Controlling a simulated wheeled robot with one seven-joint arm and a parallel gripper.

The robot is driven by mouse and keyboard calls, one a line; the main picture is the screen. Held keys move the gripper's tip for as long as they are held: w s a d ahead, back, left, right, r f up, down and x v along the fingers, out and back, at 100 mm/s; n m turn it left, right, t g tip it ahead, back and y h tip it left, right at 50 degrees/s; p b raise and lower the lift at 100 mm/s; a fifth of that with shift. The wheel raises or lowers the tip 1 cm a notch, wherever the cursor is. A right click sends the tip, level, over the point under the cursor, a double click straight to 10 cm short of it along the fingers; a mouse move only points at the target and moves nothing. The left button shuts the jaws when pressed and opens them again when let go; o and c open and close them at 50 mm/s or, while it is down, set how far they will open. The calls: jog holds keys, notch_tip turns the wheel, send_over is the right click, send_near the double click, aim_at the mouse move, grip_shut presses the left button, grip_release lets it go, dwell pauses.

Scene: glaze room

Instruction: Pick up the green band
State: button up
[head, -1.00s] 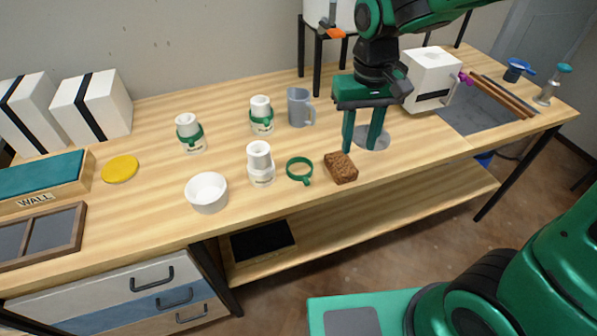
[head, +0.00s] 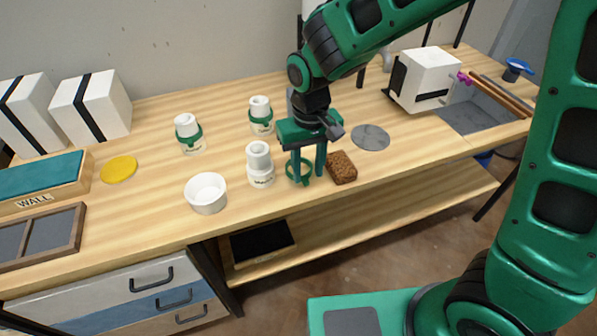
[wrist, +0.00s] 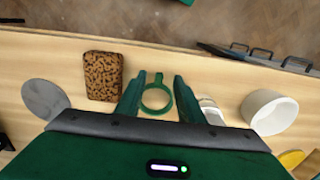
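The green band (head: 293,177) is a ring with a small tab, lying on the wooden table near its front edge. My gripper (head: 307,181) is over it, with its fingers pointing down and partly covering the band in the head view. In the wrist view the band (wrist: 157,97) shows between my two fingers, with bare table through its ring. My gripper (wrist: 158,100) is open, one finger on each side of the band, with a gap to each. I cannot tell how far the fingertips are above the table.
A brown sponge-like block (head: 341,168) lies close to the right of my gripper. A white jar (head: 260,167) without a band stands close on the left, with a white bowl (head: 206,193) beyond it. Two jars wearing green bands (head: 188,134) stand farther back. A grey disc (head: 371,138) lies behind right.

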aim_at(307, 182)
jog(key=shift+w+f, duration=0.2)
jog(key=shift+f, duration=1.65)
grip_shut()
